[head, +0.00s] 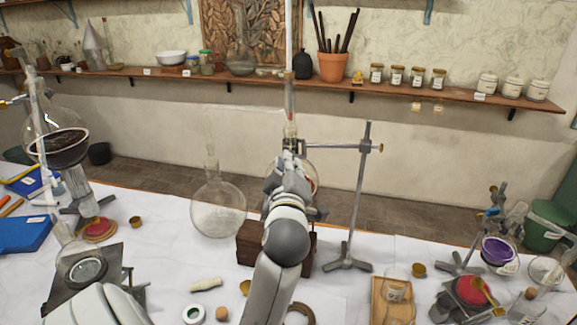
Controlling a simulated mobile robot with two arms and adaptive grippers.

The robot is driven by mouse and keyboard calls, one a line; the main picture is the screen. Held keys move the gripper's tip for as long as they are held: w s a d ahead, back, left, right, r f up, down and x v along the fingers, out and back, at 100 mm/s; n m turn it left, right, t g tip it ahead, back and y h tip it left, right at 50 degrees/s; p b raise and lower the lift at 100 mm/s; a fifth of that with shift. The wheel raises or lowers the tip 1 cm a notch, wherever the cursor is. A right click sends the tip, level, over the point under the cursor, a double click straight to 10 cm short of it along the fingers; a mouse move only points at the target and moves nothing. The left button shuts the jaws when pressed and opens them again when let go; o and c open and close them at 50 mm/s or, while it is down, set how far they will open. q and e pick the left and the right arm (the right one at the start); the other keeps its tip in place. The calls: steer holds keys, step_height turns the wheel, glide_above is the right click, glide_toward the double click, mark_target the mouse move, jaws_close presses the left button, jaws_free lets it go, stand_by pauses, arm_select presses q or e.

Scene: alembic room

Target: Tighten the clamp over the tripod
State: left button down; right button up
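A metal clamp (340,147) reaches left from an upright rod stand (359,195) with a three-legged base. Its jaw end is at the neck of a round glass flask (312,170), which is mostly hidden behind my gripper. Any tripod under this flask is hidden by my arm. My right gripper is not in view.
A large round flask (218,210) stands close left of my arm, beside a dark wooden block (250,243). More glassware stands at the left. At the right are a purple bowl (499,251) and a wooden tray (378,308). A wall shelf (200,76) runs behind.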

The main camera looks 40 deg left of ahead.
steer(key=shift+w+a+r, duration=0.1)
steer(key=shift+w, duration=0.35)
arm_select(q)
steer(key=shift+m, duration=0.3)
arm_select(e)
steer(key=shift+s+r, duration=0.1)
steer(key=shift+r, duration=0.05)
arm_select(q)
steer(key=shift+w+d+f+m+p, duration=0.1)
steer(key=shift+m+p, duration=1.95)
steer(key=shift+m, duration=2.4)
steer(key=shift+w+d+r+m+p, duration=0.1)
steer(key=shift+m+p, duration=1.9)
steer(key=shift+m, duration=2.4)
steer(key=shift+w+d+f+m+p, duration=0.1)
steer(key=shift+m+p, duration=1.95)
steer(key=shift+m, duration=2.4)
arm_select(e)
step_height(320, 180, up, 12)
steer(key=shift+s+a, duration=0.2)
